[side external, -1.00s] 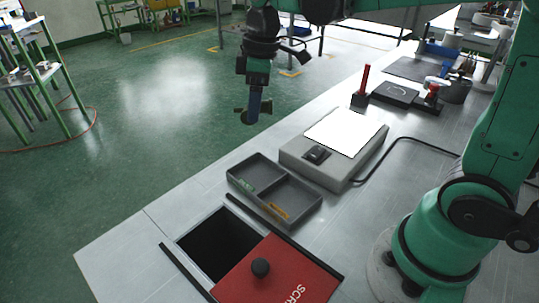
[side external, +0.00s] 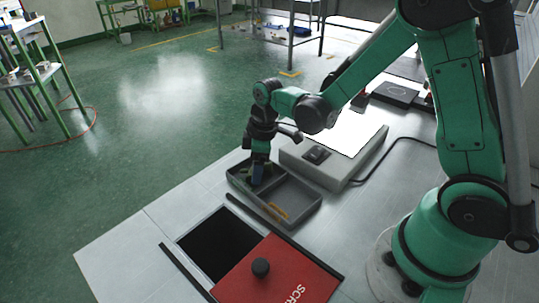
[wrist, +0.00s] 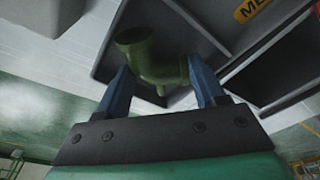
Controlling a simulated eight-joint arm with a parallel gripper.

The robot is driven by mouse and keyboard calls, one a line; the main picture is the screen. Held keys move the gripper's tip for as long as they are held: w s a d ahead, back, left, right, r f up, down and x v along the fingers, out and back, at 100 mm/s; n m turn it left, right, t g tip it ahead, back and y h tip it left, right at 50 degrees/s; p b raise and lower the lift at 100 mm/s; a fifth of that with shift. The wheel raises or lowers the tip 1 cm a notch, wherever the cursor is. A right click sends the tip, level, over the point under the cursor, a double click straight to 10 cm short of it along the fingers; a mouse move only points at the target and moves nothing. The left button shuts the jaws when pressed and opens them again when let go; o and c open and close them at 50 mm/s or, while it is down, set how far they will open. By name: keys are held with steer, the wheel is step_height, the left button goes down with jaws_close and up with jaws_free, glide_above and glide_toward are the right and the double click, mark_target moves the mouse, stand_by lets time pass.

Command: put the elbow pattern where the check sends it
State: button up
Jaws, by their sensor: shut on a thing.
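The green elbow pattern (wrist: 155,62) is held between the blue fingers of my gripper (wrist: 160,85) in the wrist view. In the side view my gripper (side external: 259,176) points down at the far-left compartment of the grey two-part tray (side external: 296,221). The pattern is mostly hidden there by the fingers, and I cannot tell whether it touches the tray floor. The tray's nearer-right compartment holds an orange label (side external: 278,211) and no pattern. The other compartment's label is hidden behind my gripper.
A light box (side external: 352,135) with a bright white top stands just behind the tray. In front is a dark square opening (side external: 218,243) with a red lid (side external: 275,275) marked "SCR", slid partly aside. A black cable crosses the table at right.

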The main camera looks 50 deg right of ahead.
steer(key=o, duration=1.4)
steer(key=shift+f, duration=0.15)
steer(key=shift+c, duration=0.2)
step_height(320, 180, up, 12)
steer(key=s+d, duration=0.1)
steer(key=s+a+m+t+h, duration=0.1)
steer(key=s+m+t, duration=0.5)
steer(key=m, duration=0.2)
steer(key=shift+s+r, duration=0.2)
steer(key=shift+s, duration=0.15)
steer(key=shift+a, duration=0.1)
